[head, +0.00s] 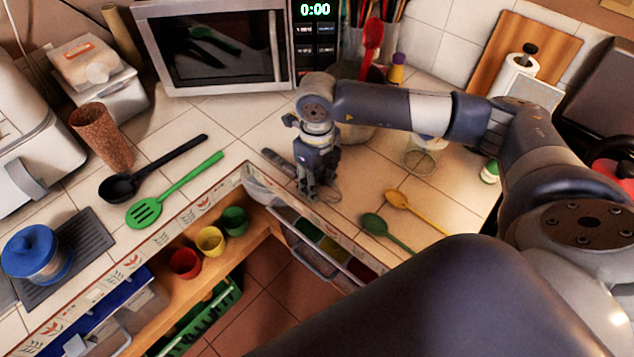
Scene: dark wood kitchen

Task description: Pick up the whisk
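The whisk (277,160) lies on the tiled counter near its front edge, in the middle of the head view. Its dark grey handle points to the upper left. Its wire end (331,194) shows faintly at the lower right, partly hidden behind my gripper. My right gripper (314,195) points down over the whisk, covering its middle. I cannot tell whether its fingers are open or shut, or whether they touch the whisk. My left gripper is not in view.
A black ladle (123,187) and green slotted spatula (147,211) lie to the left. Green (374,223) and yellow (398,199) spoons lie to the right. A glass (419,159) stands beyond them. A microwave (215,48) stands behind. An open drawer (303,254) is below the counter edge.

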